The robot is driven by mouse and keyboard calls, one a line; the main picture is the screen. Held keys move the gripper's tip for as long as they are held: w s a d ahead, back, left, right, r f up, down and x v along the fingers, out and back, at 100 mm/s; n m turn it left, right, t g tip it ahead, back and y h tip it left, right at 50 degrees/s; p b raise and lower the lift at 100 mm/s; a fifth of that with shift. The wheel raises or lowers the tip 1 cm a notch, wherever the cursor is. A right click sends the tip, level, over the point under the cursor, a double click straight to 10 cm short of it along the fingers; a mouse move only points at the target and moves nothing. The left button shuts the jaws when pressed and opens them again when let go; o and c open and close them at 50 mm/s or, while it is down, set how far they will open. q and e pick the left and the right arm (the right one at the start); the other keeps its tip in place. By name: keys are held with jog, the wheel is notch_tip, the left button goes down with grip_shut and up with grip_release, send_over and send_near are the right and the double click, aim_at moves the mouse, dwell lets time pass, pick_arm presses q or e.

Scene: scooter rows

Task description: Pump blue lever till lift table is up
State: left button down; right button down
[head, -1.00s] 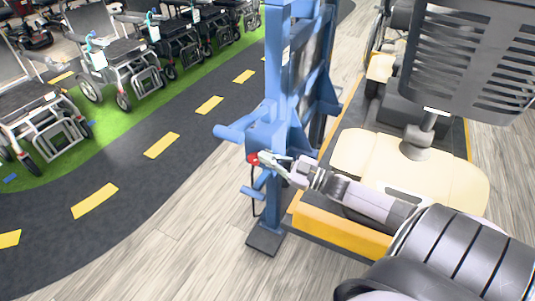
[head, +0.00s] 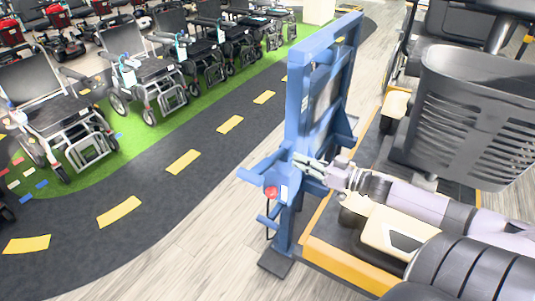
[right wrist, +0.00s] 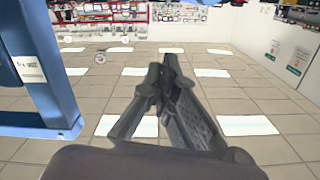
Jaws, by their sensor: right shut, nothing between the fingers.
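The blue lift frame (head: 297,110) stands upright in the middle of the head view. Blue bars stick out to its left; the thicker upper one (head: 258,170) looks like the lever, though I cannot be sure. A red knob (head: 271,192) sits just below it. The lift table (head: 345,262) has a yellow edge and a scooter on it, low beside the frame. My right gripper (head: 303,166) is shut and empty at the frame, above and right of the knob; I cannot tell if it touches. Its fingers also show in the right wrist view (right wrist: 160,85). My left gripper is out of view.
Several wheelchairs (head: 75,110) line the green strip at left. A dark track with yellow dashes (head: 183,161) and bare wood floor (head: 200,245) lie left of the frame.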

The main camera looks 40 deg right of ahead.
jog(key=shift+w, duration=0.1)
send_over(267, 161)
jog(key=s+a, duration=0.2)
jog(key=s, duration=0.1)
notch_tip(267, 161, down, 3)
jog(key=shift+s+f+p, duration=0.1)
jog(key=shift+f+p, duration=0.3)
jog(key=shift+f, duration=0.3)
